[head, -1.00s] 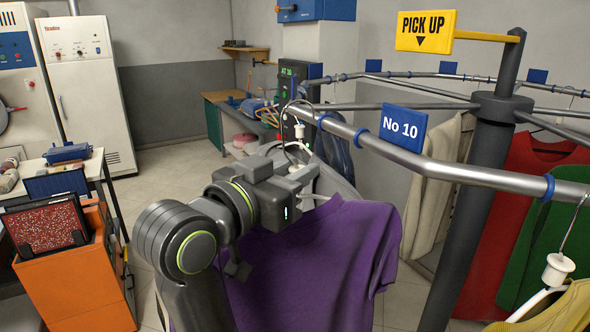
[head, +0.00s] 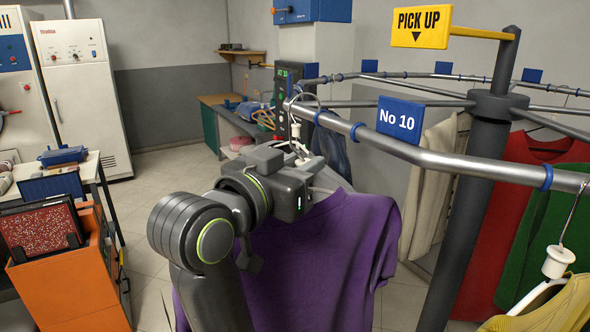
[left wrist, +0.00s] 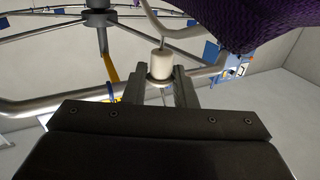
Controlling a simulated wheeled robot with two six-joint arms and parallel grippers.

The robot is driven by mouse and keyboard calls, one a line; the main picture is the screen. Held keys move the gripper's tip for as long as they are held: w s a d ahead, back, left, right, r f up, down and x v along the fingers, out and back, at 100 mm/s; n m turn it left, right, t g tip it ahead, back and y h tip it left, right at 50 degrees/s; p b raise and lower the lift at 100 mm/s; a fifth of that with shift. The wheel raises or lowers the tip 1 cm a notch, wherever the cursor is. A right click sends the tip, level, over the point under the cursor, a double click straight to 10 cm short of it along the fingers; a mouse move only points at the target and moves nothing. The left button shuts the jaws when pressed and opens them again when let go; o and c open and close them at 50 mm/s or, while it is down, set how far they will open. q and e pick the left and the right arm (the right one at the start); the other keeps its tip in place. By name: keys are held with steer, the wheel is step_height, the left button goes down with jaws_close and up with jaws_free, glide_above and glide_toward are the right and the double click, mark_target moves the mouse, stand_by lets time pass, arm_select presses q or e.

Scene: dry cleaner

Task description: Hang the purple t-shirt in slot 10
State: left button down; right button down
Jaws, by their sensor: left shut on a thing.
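The purple t-shirt (head: 325,255) hangs on a hanger below the front rail (head: 440,162). My left gripper (head: 302,165) is shut on the white hanger collar (head: 297,147); the collar also shows between the fingers in the left wrist view (left wrist: 160,66). The wire hook (head: 297,100) is at the rail's left end, left of the blue No 10 sign (head: 401,120). I cannot tell whether the hook bears on the rail. Purple cloth (left wrist: 230,22) fills the upper right of the wrist view. My arm hides the shirt's left part. My right gripper is not in view.
A yellow top (head: 545,308) hangs at the right on its own hanger (head: 557,262). Green and red garments (head: 500,240) hang behind it. The dark rack post (head: 470,210) stands right of the shirt. An orange cabinet (head: 70,290) is at lower left.

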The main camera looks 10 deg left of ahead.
mark_target(332, 200)
arm_select(q)
steer(key=shift+w+d, duration=0.1)
stand_by(0.3)
steer(key=shift+w+d+b, duration=0.6)
steer(key=shift+w+d, duration=0.15)
steer(key=shift+d, duration=0.35)
steer(key=shift+w+d+b, duration=0.2)
steer(key=shift+w+d, duration=0.25)
steer(key=shift+d, duration=0.2)
steer(key=shift+w+d+b, duration=0.2)
steer(key=shift+w+d, duration=0.25)
steer(key=shift+d, duration=0.15)
steer(key=shift+f+b, duration=1.2)
steer(key=shift+f, duration=0.4)
steer(key=shift+f, duration=0.25)
steer(key=c, duration=1.1)
jaws_free()
